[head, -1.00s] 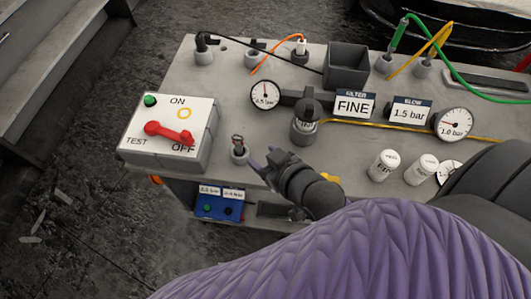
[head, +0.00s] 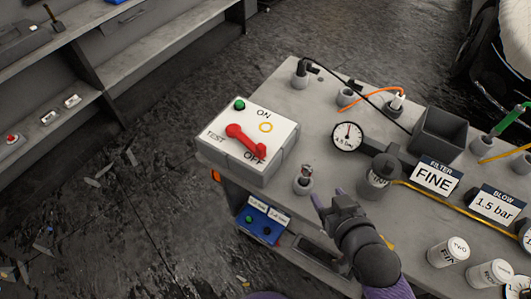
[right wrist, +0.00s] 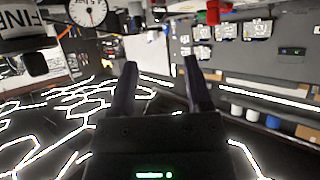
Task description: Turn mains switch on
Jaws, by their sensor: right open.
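The mains switch is a grey box with a white face (head: 249,122) at the left end of the bench. The lever lies slanted across the lower face, one end by OFF, the other toward TEST. My right gripper (head: 328,200) is open and empty, right of and nearer than the box, apart from it. Its two dark fingers also show spread in the right wrist view (right wrist: 160,72). My left gripper is not in view.
A small grey holder (head: 303,182) stands between the box and my right gripper. A gauge (head: 347,136), a knobbed post (head: 379,172) and a FINE sign (head: 434,178) stand to the right. Shelves (head: 60,60) line the left.

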